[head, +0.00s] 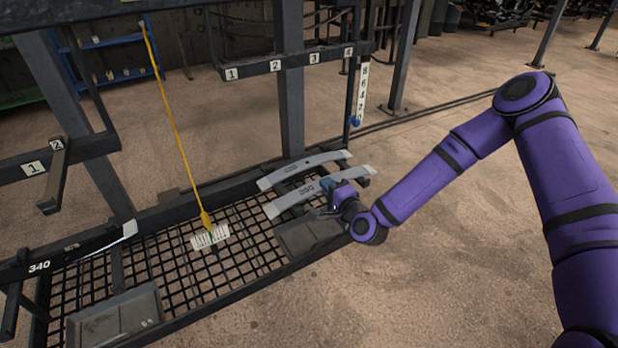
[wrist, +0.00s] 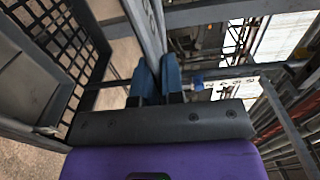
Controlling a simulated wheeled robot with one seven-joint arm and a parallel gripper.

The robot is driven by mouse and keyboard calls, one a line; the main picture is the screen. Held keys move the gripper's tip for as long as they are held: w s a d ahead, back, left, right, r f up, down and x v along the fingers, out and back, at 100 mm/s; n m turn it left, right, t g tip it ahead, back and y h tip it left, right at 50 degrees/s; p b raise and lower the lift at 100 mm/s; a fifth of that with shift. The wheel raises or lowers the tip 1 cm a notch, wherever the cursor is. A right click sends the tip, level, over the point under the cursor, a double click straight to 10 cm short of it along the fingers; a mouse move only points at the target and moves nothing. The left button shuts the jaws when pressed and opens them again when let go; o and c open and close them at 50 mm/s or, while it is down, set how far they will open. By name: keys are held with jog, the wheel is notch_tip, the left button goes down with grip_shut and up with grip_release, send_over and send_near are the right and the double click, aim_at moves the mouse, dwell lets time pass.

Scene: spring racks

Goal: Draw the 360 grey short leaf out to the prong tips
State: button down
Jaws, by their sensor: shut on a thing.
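Two short grey curved leaves lie one behind the other on dark prongs at the right end of the low mesh rack in the head view. The nearer grey leaf (head: 292,201) bears a number that looks like 360, though its middle digit is unclear. My gripper (head: 329,186) is shut on this leaf toward its right half. The farther grey leaf (head: 290,174) lies just behind, apart from my gripper. In the wrist view my blue fingertips (wrist: 158,72) are close together, with a light grey edge (wrist: 145,22) running up from them. The prong tips are partly hidden.
A grey tray (head: 305,236) sits below the leaves. A dark post (head: 291,110) and a bar numbered 1 to 4 (head: 300,60) stand behind. A yellow pole (head: 175,115) hangs at left. Open floor lies at right.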

jog(key=shift+s+d+r, duration=0.1)
jog(key=shift+s+d, duration=0.25)
jog(key=shift+s, duration=0.15)
jog(key=shift+s+d, duration=0.1)
jog(key=shift+s, duration=0.1)
